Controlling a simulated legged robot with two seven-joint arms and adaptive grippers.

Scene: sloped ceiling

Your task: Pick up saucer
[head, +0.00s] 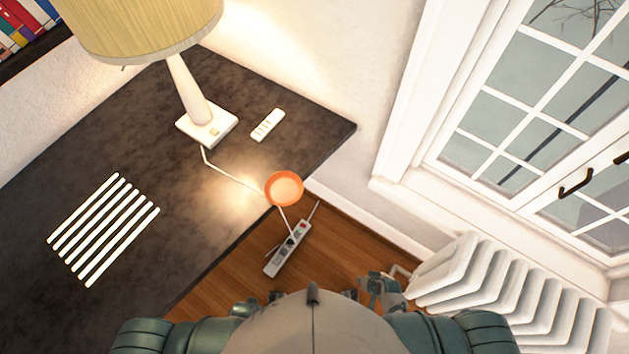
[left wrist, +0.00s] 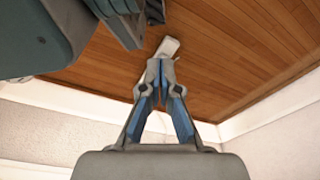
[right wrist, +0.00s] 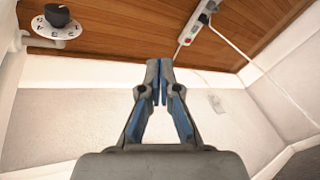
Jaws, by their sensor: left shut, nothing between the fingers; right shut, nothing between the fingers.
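The orange saucer (head: 284,188), with a paler middle, lies at the right edge of the dark tabletop (head: 140,240). It does not show in either wrist view. My right gripper (head: 372,284) is low in the head view, below and to the right of the saucer and apart from it. In the right wrist view the right gripper (right wrist: 160,62) is shut and empty. My left gripper (left wrist: 161,62) is shut and empty in the left wrist view, with wooden floor beyond it. In the head view it is mostly hidden behind my own body.
A lamp (head: 192,105) and a white remote-like object (head: 267,125) stand behind the saucer. White strips (head: 103,230) lie on the table's left. A power strip (head: 287,249) with a cable lies on the floor below the saucer. A white radiator (head: 500,290) is at right.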

